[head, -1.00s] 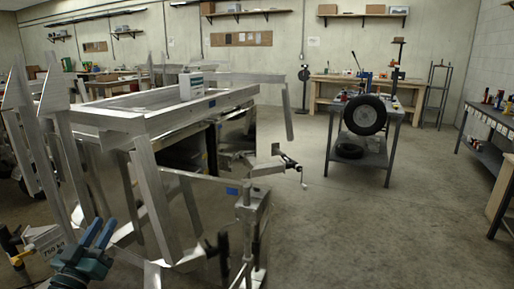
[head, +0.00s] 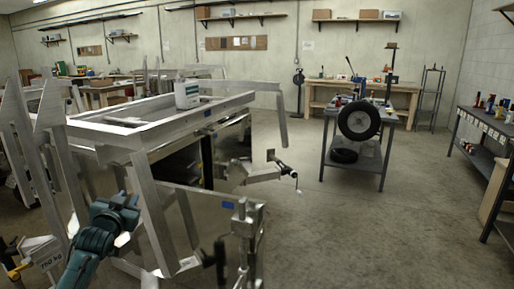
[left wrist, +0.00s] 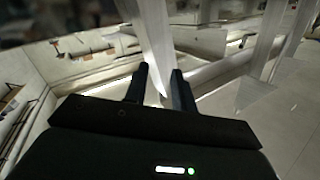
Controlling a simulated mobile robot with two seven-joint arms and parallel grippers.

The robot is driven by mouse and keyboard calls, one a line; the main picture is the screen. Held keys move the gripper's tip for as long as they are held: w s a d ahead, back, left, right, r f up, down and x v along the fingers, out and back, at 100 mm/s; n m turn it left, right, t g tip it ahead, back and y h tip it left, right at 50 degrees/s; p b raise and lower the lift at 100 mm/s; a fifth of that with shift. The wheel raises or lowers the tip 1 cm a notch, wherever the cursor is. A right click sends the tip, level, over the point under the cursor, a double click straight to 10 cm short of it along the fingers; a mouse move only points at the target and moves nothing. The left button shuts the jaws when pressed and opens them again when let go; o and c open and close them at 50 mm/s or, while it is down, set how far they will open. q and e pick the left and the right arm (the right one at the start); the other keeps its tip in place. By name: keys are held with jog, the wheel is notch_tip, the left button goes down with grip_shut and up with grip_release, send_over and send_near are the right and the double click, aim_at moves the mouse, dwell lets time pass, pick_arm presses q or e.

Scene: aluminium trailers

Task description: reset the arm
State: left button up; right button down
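My left arm (head: 95,240), teal and dark, comes up from the bottom left in the head view, in front of the aluminium trailer frame (head: 150,190). Its fingertips are hard to make out there. In the left wrist view my left gripper (left wrist: 160,72) shows two dark fingers standing apart with a gap between them. A pale aluminium post (left wrist: 154,35) shows behind and between the fingers; I cannot tell whether it touches them. Nothing is seen gripped. My right gripper is in neither view.
A white container (head: 187,94) stands on the trailer frame. A crank jack (head: 285,168) sticks out at its right. A cart (head: 368,155) holds a wheel (head: 358,120). A workbench (head: 490,140) lines the right wall. The floor between is clear.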

pick_arm(q)
jog(key=s+d+f+m+g+h, duration=0.1)
jog(key=s+d+f+g+h, duration=0.1)
jog(key=s+d+f, duration=0.6)
jog(key=s+d+f+g+h, duration=0.1)
jog(key=s+d+f, duration=0.4)
jog(key=s+f, duration=0.65)
jog(key=s+d+f+g, duration=0.1)
jog(key=s+d+f, duration=0.1)
jog(key=s, duration=0.4)
jog(key=s+d+f+g+h, duration=0.1)
jog(key=s+d+f, duration=0.1)
jog(key=s, duration=0.5)
jog(key=s+d+f+g+h, duration=0.1)
jog(key=s+d+f, duration=0.1)
jog(key=s+d, duration=0.2)
jog(key=s, duration=0.3)
jog(key=shift+d+f+n, duration=0.25)
jog(key=shift+f+n, duration=0.05)
jog(key=shift+f, duration=0.1)
jog(key=shift+s, duration=0.1)
